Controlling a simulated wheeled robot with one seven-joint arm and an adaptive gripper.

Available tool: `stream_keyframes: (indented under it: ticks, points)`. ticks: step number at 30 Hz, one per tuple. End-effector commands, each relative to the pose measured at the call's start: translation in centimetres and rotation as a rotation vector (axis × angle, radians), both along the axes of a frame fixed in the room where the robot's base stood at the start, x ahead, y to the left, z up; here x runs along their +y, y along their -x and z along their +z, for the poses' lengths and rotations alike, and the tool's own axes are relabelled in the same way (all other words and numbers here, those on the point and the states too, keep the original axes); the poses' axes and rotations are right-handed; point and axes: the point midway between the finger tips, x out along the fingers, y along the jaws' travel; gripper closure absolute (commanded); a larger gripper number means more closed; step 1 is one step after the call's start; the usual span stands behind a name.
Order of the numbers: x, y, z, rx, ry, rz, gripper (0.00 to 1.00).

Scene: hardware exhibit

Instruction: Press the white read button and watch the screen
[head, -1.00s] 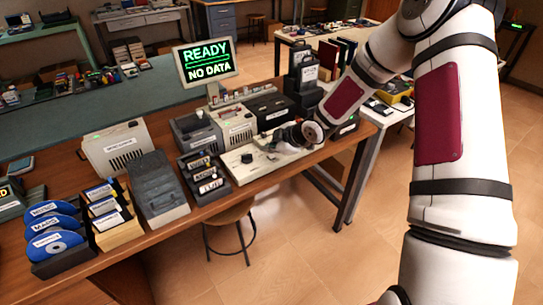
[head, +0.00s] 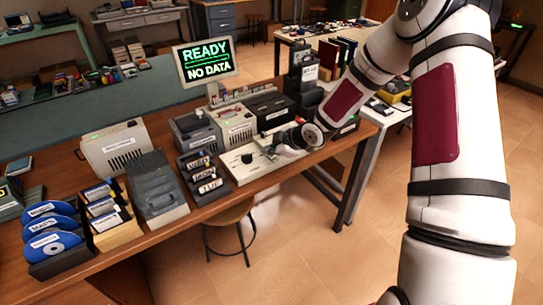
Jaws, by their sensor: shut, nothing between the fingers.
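The screen (head: 206,62) stands at the back of the wooden bench and shows green "READY" above pale "NO DATA". A flat cream control panel (head: 238,171) with a black knob (head: 247,158) lies at the bench's front edge. My gripper (head: 273,152) is shut and empty, low over the right part of this panel. I cannot tell whether it touches the panel. I cannot make out the white read button; my gripper and wrist cover that part of the panel.
Grey and cream drive units (head: 236,124) stand behind the panel. A dark rack of labelled cartridges (head: 206,180) is close on its left. Blue discs (head: 55,243) and a grey box (head: 158,188) stand further left. A stool (head: 230,216) is below the bench edge.

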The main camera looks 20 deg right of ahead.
Motion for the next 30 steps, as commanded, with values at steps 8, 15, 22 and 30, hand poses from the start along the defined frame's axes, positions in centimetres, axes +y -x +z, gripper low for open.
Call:
stream_keyframes:
  ticks: [8,15,22,30]
  points:
    - [0.0,0.0,-0.4,0.001,0.001,0.000,1.00]
    - [0.0,0.0,-0.4,0.001,0.001,0.000,1.00]
    - [0.0,0.1,0.2,0.000,-0.001,-0.001,1.00]
    - [0.0,0.1,1.4,0.000,0.000,0.000,1.00]
